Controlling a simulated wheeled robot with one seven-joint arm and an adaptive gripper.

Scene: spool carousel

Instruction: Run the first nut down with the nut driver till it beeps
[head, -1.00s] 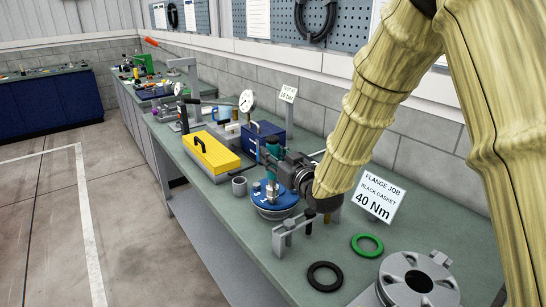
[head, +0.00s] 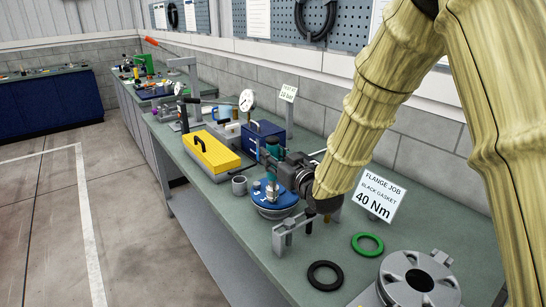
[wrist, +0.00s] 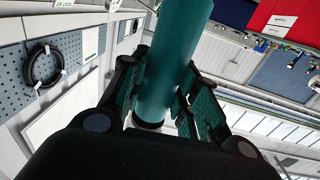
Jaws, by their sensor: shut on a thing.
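My gripper (head: 283,165) is shut on the teal nut driver (head: 271,170), which stands upright over the blue round flange piece (head: 275,203) on the bench. In the wrist view the driver's teal body (wrist: 168,70) runs between the two fingers of my gripper (wrist: 165,105). The driver's lower end is close over the top of the blue piece; I cannot tell whether it sits on a nut. The nuts are too small to make out singly. The sign (head: 376,195) reads flange job, black gasket, 40 Nm.
A small clamp-like stand (head: 290,229) is just in front of the blue piece. A black ring (head: 325,275), a green ring (head: 367,245) and a grey flange (head: 420,280) lie nearer. A yellow case (head: 212,153) and a grey cup (head: 239,186) stand to the left.

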